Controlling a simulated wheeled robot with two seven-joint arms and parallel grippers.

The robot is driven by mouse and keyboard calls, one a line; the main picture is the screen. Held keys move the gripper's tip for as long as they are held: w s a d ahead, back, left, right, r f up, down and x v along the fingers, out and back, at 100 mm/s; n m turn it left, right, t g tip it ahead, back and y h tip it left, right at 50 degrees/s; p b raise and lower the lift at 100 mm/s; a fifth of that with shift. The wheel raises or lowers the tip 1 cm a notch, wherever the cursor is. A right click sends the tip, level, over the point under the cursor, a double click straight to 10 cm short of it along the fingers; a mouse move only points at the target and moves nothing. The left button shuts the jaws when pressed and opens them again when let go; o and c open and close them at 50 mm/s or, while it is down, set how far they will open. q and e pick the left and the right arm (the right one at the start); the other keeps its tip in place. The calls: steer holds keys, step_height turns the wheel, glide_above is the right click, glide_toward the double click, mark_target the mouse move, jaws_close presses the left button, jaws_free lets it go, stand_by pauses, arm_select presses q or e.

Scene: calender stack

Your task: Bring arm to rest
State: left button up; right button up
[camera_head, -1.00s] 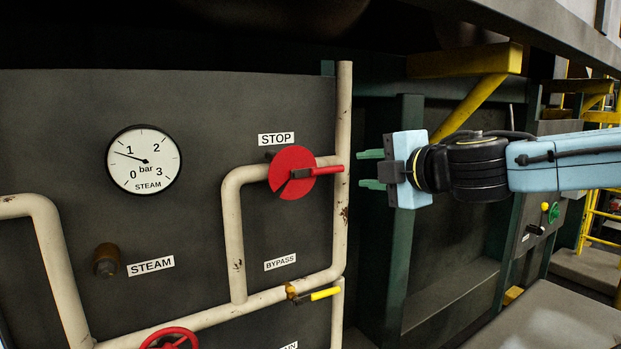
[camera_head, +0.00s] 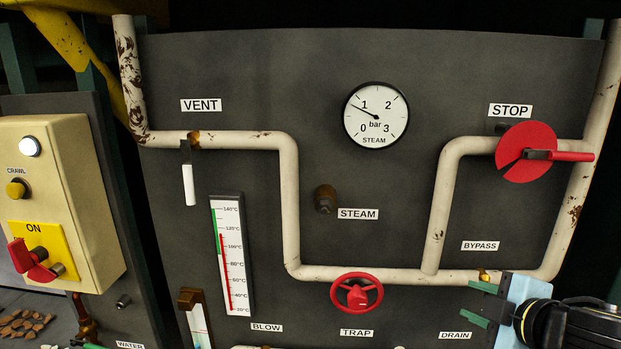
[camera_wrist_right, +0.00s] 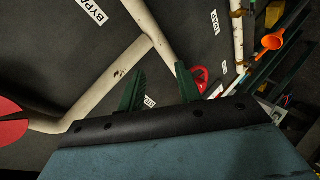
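My right gripper (camera_head: 478,303) is at the lower right of the head view, in front of the lower pipe near the BYPASS label (camera_head: 480,246). Its two green fingers are apart with nothing between them; they also show parted in the right wrist view (camera_wrist_right: 160,90). It is below the red STOP disc (camera_head: 522,165) and clear of it. The STOP disc's red lever (camera_head: 570,156) points right, level. My left gripper is in neither view.
A grey panel carries cream pipes (camera_head: 290,200), a steam gauge (camera_head: 376,115), a red TRAP handwheel (camera_head: 357,293), a white VENT lever (camera_head: 189,185) and a thermometer (camera_head: 230,255). A cream switch box (camera_head: 62,200) stands at left. My gripper hides most of the bypass valve.

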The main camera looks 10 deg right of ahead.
steer(key=s+a+f+m+g, duration=0.2)
steer(key=s+a+f+m, duration=0.15)
steer(key=f, duration=0.35)
steer(key=s+a+f+m+g, duration=0.1)
steer(key=s+a+f+m, duration=0.1)
steer(key=s+a+f, duration=0.3)
steer(key=s+a+f+m+g, duration=0.2)
steer(key=s+f+m+g, duration=0.4)
steer(key=s+f, duration=0.5)
steer(key=s+f+g+b, duration=0.1)
steer(key=s+f+b, duration=0.15)
steer(key=f, duration=1.35)
steer(key=s+f+b, duration=0.2)
steer(key=s+f, duration=0.1)
steer(key=f, duration=1.2)
steer(key=s+d+f+g+b, duration=0.1)
steer(key=s+d+f+b, duration=0.2)
steer(key=s+f, duration=1.2)
steer(key=shift+f+h, duration=0.4)
steer(key=shift+f, duration=0.3)
steer(key=shift+d, duration=0.1)
